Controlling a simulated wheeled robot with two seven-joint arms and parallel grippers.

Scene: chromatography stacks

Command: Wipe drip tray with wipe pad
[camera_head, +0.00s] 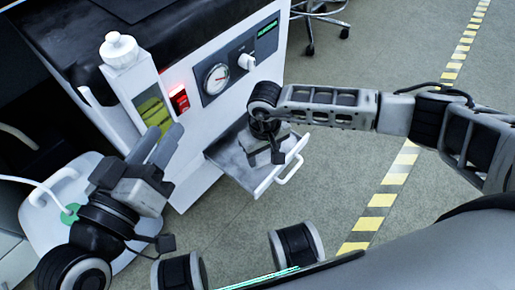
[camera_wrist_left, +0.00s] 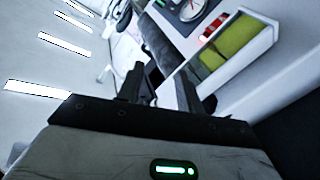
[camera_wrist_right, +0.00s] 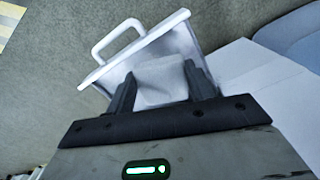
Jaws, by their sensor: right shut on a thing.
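The drip tray (camera_head: 236,172) is a shallow pulled-out drawer with a white front and handle, low on the white instrument. It also shows in the right wrist view (camera_wrist_right: 181,42). My right gripper (camera_head: 266,155) is over the tray, pointing down, shut on the pale wipe pad (camera_wrist_right: 162,82). The pad sits between its fingers over or on the tray floor; whether it touches cannot be told. In the head view the gripper mostly hides the pad. My left gripper (camera_head: 156,146) is open and empty in front of the instrument's left side, with its fingers apart in the left wrist view (camera_wrist_left: 160,88).
The instrument front has a gauge (camera_head: 216,79), a knob (camera_head: 246,62) and a red-lit switch (camera_head: 180,99). A white-capped bottle (camera_head: 119,50) stands above a holder with yellow-green contents (camera_head: 154,112). A white container with tubing (camera_head: 45,212) is at left. Floor right of the tray is clear.

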